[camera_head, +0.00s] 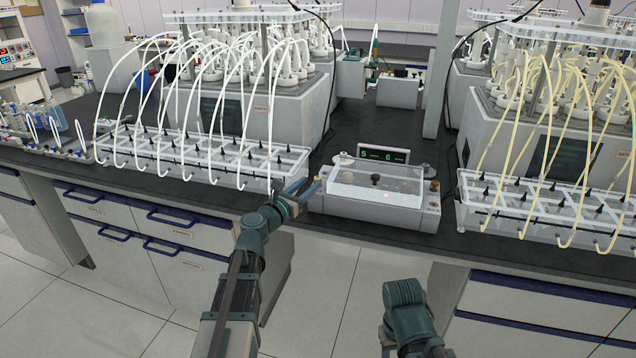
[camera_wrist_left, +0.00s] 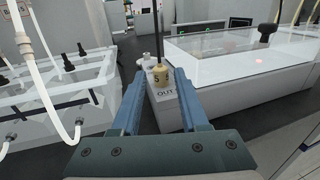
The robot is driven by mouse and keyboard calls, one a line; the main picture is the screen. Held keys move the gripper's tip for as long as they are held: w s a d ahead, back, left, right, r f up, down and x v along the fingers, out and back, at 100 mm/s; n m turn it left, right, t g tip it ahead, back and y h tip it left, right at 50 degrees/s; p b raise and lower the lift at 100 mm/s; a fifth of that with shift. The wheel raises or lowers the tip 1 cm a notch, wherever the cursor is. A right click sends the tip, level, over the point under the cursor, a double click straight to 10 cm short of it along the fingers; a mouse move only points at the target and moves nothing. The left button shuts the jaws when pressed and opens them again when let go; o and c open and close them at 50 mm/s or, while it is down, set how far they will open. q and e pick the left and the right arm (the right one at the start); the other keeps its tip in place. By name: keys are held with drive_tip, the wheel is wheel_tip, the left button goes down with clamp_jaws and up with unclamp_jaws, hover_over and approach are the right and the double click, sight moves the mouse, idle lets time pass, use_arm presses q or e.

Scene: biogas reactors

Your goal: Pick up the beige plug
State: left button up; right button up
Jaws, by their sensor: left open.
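The beige plug (camera_wrist_left: 160,75) sits upright on the white block marked OUT at the left end of the white instrument (camera_head: 375,195), with a dark thin stem rising from its top. In the head view the plug (camera_head: 318,178) is tiny. My left gripper (camera_head: 298,187) is open in front of the instrument's left end. In the left wrist view its two blue fingers (camera_wrist_left: 157,85) point toward the plug, one to each side of it in the picture. I cannot tell whether they touch it. My right gripper is not in view; only part of my right arm shows.
A clear rack (camera_head: 200,160) with white tubes stands close to the left of my left gripper. Another rack (camera_head: 545,215) with yellowish tubes stands at the right. The instrument has a glass lid and a dark knob (camera_head: 376,179). Dark bench top (camera_head: 345,130) is free behind it.

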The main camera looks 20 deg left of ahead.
sight(316, 179)
use_arm(q)
drive_tip(key=shift+x, duration=2.95)
drive_tip(key=shift+f, duration=0.2)
clamp_jaws()
